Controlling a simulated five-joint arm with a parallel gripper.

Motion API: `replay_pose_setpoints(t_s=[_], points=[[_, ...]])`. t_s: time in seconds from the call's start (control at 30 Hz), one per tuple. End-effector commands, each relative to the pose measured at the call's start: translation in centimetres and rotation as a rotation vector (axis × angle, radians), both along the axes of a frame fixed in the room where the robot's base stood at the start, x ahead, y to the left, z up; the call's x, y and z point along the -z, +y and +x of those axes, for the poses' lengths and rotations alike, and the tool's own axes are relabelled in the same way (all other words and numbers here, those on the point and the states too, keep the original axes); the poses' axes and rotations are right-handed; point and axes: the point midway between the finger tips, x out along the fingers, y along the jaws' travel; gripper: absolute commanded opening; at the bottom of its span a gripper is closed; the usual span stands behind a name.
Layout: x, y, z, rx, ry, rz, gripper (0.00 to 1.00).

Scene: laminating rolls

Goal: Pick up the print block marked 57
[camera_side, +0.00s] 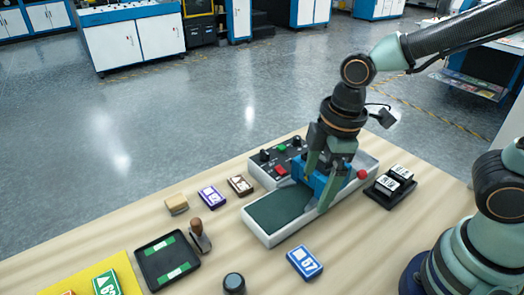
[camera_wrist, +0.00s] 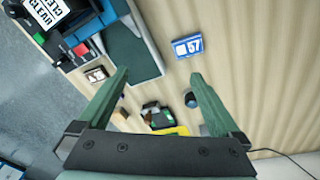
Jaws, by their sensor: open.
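The print block marked 57 (camera_side: 305,262) is blue with a white face and lies flat on the wooden table, at the front, right of the middle. It also shows in the wrist view (camera_wrist: 187,46), near the top, with 57 readable. My gripper (camera_side: 317,192) is open, with its green fingers pointing down over the machine with the dark green bed, behind the block. In the wrist view my gripper (camera_wrist: 160,76) has its fingers spread wide with nothing between them, and the block is beyond the fingertips, apart from them.
The machine (camera_side: 280,212) has a red knob at its right. A black rack (camera_side: 373,197) with white-faced blocks stands right. A purple block (camera_side: 212,196), brown block (camera_side: 240,185), wooden-handled stamp (camera_side: 199,233), black tray (camera_side: 150,255) and black round knob (camera_side: 233,284) lie left. Table around block 57 is clear.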

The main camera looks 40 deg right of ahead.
Motion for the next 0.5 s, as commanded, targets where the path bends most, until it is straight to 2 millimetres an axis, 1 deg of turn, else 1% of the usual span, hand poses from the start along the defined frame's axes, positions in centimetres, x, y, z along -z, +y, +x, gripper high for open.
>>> replay_pose_setpoints(t_s=[0.03,0.1,0.2,0.37,0.5], points=[[1.2,1.3,-0.8,-0.115,0.037,-0.026,1.0],[2.4,2.5,-1.6,-0.249,0.07,-0.052,1.0],[3.5,3.6,-2.5,-0.381,0.103,-0.076,1.0],[4.7,4.1,-3.1,-0.459,0.124,-0.09,1.0],[6.6,4.1,-3.2,-0.459,0.126,-0.092,1.0]])
